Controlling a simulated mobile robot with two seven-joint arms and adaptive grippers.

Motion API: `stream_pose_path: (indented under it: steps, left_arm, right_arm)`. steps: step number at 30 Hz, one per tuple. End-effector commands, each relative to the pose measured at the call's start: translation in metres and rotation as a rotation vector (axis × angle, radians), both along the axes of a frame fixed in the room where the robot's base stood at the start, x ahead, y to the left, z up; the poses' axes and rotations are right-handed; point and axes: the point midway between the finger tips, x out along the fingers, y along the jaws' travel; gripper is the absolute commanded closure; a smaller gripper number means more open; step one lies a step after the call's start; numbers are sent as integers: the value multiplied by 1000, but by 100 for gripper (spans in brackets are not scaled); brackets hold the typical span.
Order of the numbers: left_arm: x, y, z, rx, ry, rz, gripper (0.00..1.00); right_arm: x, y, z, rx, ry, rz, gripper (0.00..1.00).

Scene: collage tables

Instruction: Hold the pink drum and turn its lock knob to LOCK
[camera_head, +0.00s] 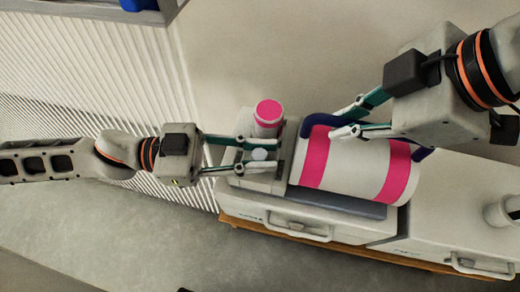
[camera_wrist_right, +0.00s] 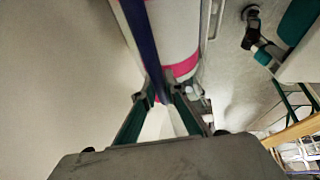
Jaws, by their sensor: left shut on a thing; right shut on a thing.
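The drum (camera_head: 345,168) is a white cylinder with pink bands, lying on its side on the bench. A dark blue bar (camera_head: 320,119) runs along its far side; it also shows in the right wrist view (camera_wrist_right: 140,32). My right gripper (camera_head: 338,121) is shut on this bar at the drum's upper side. My left gripper (camera_head: 274,154) has its fingers on both sides of a small pale round knob (camera_head: 259,154) on a grey block left of the drum. Any lock marking is too small to read.
A small white cylinder with a pink top (camera_head: 268,108) stands just behind the knob. White drawer units (camera_head: 290,222) with handles carry the drum. A white round fitting (camera_head: 502,211) is at the far right. Bare grey floor lies in front.

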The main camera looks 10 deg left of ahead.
Motion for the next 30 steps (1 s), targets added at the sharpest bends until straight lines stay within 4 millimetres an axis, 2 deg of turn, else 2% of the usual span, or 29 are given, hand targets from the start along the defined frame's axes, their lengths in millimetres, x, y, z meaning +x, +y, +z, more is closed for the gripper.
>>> stream_pose_path:
  steps: [15,30]
  left_arm:
    - [0,-1,4,-7,-3,-215,100]
    - [0,0,3,-2,0,-273,100]
  right_arm:
    - [-2,2,1,6,5,1,100]
    - [-2,2,0,4,5,2,100]
